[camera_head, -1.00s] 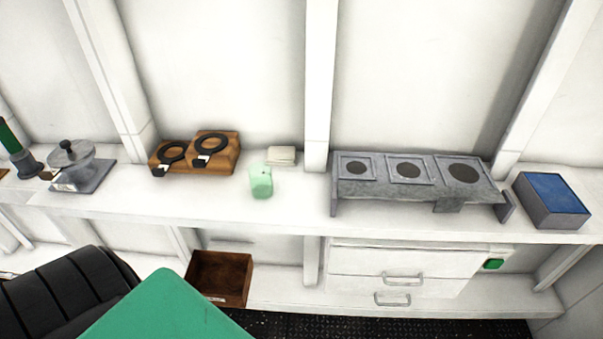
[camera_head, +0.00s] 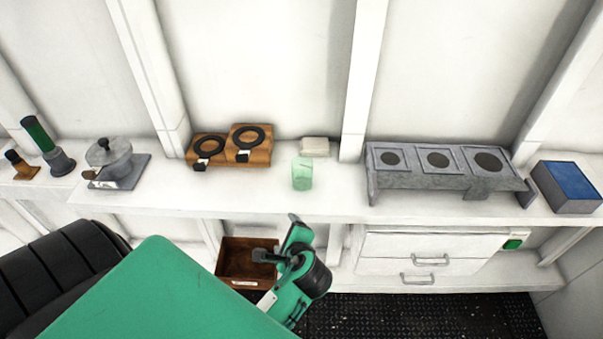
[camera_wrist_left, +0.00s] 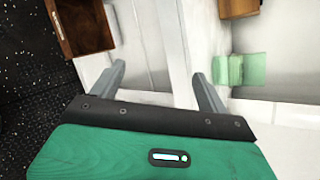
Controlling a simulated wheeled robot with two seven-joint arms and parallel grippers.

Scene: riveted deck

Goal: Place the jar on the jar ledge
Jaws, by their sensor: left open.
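The pale green jar (camera_head: 302,174) stands upright on the white counter, left of the grey stand. It also shows at the right of the left wrist view (camera_wrist_left: 240,69), outside the fingers. The grey stand (camera_head: 386,187) has several dark round openings in its top; I cannot tell whether it is the jar ledge. My left gripper (camera_head: 284,254) is in front of the counter's front edge, nearer to me than the jar. In the left wrist view its fingers (camera_wrist_left: 158,72) are apart with nothing between them. My right gripper is in neither view.
A wooden block with black rings (camera_head: 228,158) and a small cream block (camera_head: 314,147) stand near the jar. A blue-topped box (camera_head: 568,187) is at the right. A brown open box (camera_head: 228,264) is below the counter. The counter (camera_head: 335,205) in front of the jar is clear.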

